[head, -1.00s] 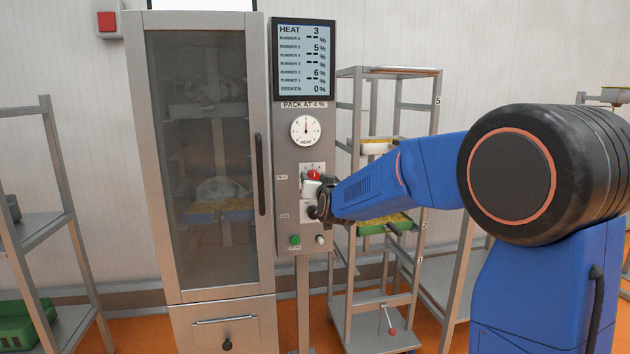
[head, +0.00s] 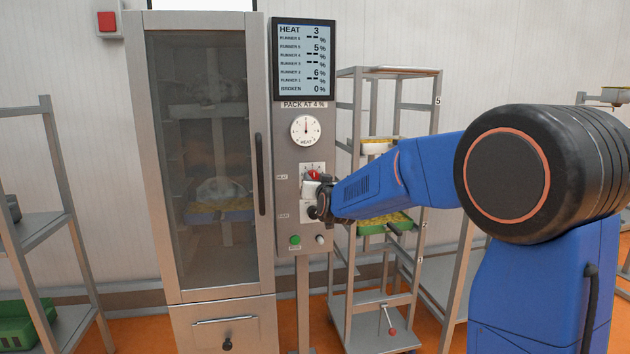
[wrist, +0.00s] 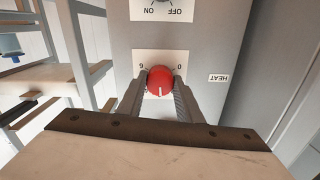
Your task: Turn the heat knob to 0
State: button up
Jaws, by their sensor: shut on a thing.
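The red heat knob (wrist: 160,79) sits on a white scale plate (wrist: 178,59) on the grey control panel. My gripper (wrist: 160,92) is shut on the knob, with one finger on each side of it. The knob's white pointer line points down in the wrist view, away from the 0 mark at its upper right. In the head view the red knob (head: 314,175) shows just above my gripper (head: 318,190), partly hidden by it. The display (head: 304,60) reads HEAT 3, and the dial (head: 305,129) needle points straight up.
A glass-door cabinet (head: 205,240) stands left of the panel. An ON/OFF switch plate (wrist: 165,12) is beside the knob. A green button (head: 295,240) is lower on the panel.

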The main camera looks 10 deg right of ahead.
jog(key=n, duration=0.6)
jog(key=shift+n, duration=0.4)
jog(key=n, duration=1.1)
jog(key=shift+n, duration=0.4)
jog(key=shift+f+n, duration=0.1)
jog(key=shift+n, duration=2.1)
jog(key=o, duration=1)
jog(key=shift+o, duration=0.2)
jog(key=shift+s, duration=0.1)
